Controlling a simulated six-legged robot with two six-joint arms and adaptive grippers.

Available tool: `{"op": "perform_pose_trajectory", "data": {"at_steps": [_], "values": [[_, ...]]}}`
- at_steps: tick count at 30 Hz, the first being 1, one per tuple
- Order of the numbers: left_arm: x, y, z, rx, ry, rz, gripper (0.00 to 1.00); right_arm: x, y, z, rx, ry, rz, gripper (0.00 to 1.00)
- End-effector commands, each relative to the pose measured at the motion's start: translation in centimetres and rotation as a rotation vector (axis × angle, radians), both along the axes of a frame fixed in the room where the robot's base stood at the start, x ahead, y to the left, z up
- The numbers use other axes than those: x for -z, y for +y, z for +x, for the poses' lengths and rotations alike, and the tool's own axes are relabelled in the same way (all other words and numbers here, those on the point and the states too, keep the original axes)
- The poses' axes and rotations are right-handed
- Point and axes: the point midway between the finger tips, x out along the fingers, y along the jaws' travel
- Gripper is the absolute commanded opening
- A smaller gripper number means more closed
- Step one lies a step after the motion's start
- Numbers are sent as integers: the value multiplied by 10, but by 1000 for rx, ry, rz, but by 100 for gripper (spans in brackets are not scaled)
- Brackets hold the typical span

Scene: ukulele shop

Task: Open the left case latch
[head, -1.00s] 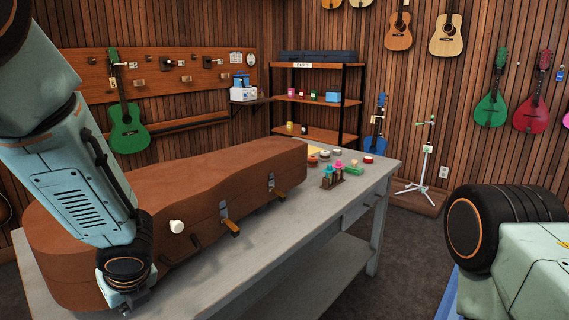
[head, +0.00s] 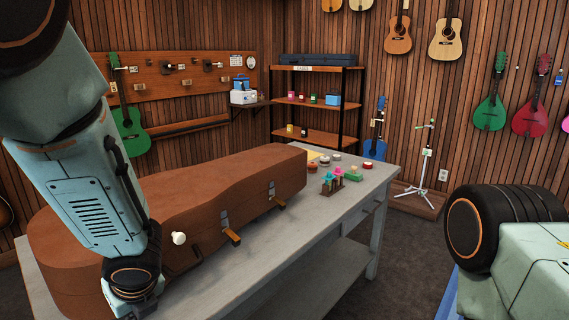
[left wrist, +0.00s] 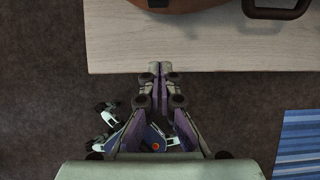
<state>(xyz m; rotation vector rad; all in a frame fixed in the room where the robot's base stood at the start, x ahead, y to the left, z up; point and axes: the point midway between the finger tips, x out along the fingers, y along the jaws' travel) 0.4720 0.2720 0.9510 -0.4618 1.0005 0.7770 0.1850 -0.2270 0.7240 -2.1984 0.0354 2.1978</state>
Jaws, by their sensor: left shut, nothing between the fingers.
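The brown instrument case (head: 245,175) lies closed on the grey workbench. Two latches show on its front side in the head view: a middle one (head: 225,219) and a right one (head: 271,190), each with an orange-brown tab sticking outward. My left arm covers the case's left front, so the left latch is hidden there. In the left wrist view, a small grey metal piece (left wrist: 158,3) shows at the case's edge; I cannot tell if it is the latch. My left gripper (left wrist: 160,68) is shut and empty, its tips over the bench's front edge, apart from the case.
The dark case handle (left wrist: 278,11) juts out at the upper right of the left wrist view. The workbench (head: 325,215) has a bare front strip. Small coloured items (head: 338,177) stand near its right end. A white stand (head: 421,165) is beyond.

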Motion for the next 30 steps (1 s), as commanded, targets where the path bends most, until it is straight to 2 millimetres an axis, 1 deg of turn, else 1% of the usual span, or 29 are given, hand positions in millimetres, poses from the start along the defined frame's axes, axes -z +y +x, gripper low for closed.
{"op": "perform_pose_trajectory", "data": {"at_steps": [1, 19, 23, 30], "values": [[-6, -2, -1, 1, 1, 2, 0, -7, 0, 0, 0, 0, 0, 40], [-37, -18, -17, 0, 1, 2, 0, -47, 0, 0, 0, 0, 0, 40], [-40, -21, -18, 3, 1, 5, 0, -51, 0, 0, 0, 0, 0, 40], [-39, -21, -19, 3, 1, 5, 0, -50, 0, 0, 0, 0, 0, 40]]}}
